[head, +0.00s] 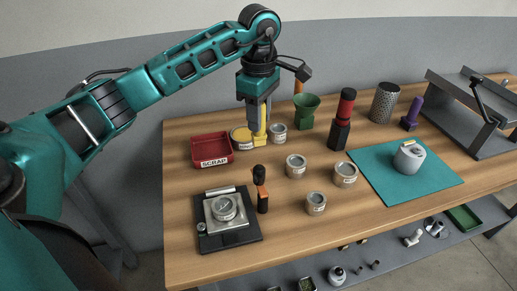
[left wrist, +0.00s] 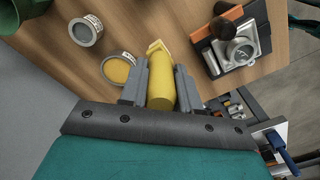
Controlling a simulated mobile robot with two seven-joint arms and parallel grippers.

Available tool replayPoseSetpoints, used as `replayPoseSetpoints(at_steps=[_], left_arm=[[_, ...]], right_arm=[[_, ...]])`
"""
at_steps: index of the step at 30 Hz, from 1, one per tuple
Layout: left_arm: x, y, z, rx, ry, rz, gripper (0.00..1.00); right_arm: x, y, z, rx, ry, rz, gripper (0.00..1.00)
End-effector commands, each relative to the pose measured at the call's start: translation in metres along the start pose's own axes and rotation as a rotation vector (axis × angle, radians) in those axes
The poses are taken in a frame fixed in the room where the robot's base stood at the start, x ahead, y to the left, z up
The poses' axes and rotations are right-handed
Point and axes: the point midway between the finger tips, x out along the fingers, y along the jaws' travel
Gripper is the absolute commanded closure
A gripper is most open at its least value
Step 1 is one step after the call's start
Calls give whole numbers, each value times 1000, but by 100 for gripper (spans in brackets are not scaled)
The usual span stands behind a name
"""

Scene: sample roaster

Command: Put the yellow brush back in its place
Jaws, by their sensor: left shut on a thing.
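The yellow brush (head: 259,136) is upright between the fingers of my left gripper (head: 257,113) in the head view, at the back left of the table. In the left wrist view, my left gripper (left wrist: 161,75) is shut on the brush's thick round yellow handle (left wrist: 161,90). The flatter yellow end (left wrist: 155,46) points away from the gripper, over the wood. I cannot tell whether it touches the table. A tin with yellow contents (head: 239,135) stands close beside the brush, and it also shows in the left wrist view (left wrist: 117,71). My right gripper is out of view.
A red scrap tray (head: 211,163) is left of the brush. Another tin (head: 278,139) and a green cup (head: 305,123) stand to its right. A scale (head: 242,234) is nearer the front. A purple-handled tool (head: 413,110) stands by the teal mat (head: 440,181). Several tins occupy the middle.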

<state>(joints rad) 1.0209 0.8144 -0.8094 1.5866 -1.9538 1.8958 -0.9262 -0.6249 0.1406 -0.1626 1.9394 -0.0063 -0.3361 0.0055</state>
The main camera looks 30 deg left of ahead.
Motion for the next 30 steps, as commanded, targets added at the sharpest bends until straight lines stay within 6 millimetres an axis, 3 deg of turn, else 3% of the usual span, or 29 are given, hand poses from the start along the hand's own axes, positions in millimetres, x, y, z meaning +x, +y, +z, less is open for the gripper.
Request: replayPoseSetpoints(at_steps=[4, 13, 19, 30], left_arm=[[33, -1, 0, 1, -1, -3, 99], [58, 0, 1, 0, -1, -1, 99], [87, 0, 0, 1, -1, -2, 99], [94, 0, 0, 1, -1, 1, 99]], right_arm=[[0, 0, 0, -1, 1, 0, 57], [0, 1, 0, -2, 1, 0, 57], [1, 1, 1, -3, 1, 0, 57], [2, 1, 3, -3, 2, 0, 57]])
